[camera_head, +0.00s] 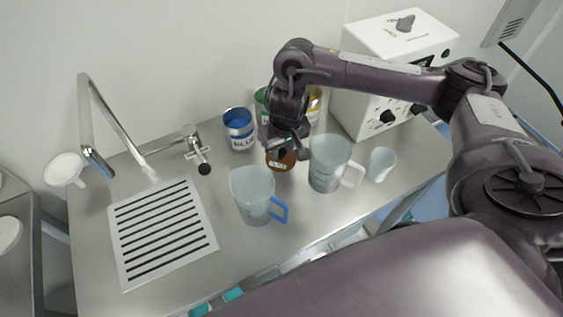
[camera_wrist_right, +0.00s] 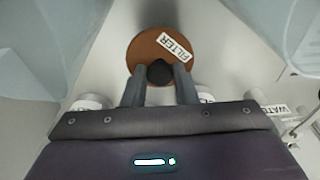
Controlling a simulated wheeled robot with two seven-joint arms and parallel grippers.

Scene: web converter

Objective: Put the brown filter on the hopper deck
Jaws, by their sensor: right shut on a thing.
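The brown filter (camera_head: 280,160) is a round brown disc with a white label, at the middle of the steel bench, between two translucent jugs. In the right wrist view the filter (camera_wrist_right: 172,56) shows its "FILTER" label and a dark knob (camera_wrist_right: 160,72). My right gripper (camera_wrist_right: 160,88) is shut on this knob, with a finger on each side. In the head view my right gripper (camera_head: 285,146) comes down over the filter from above and hides part of it. I cannot tell whether the filter touches the bench. No hopper deck is clearly identifiable. My left gripper is not in view.
A blue-handled jug (camera_head: 252,193) and a white-handled jug (camera_head: 328,163) stand close to the filter. Blue (camera_head: 239,129), green and yellow cans stand behind. A small cup (camera_head: 380,164), white machine (camera_head: 395,45), tap (camera_head: 110,125) and drain grate (camera_head: 160,232) are also there.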

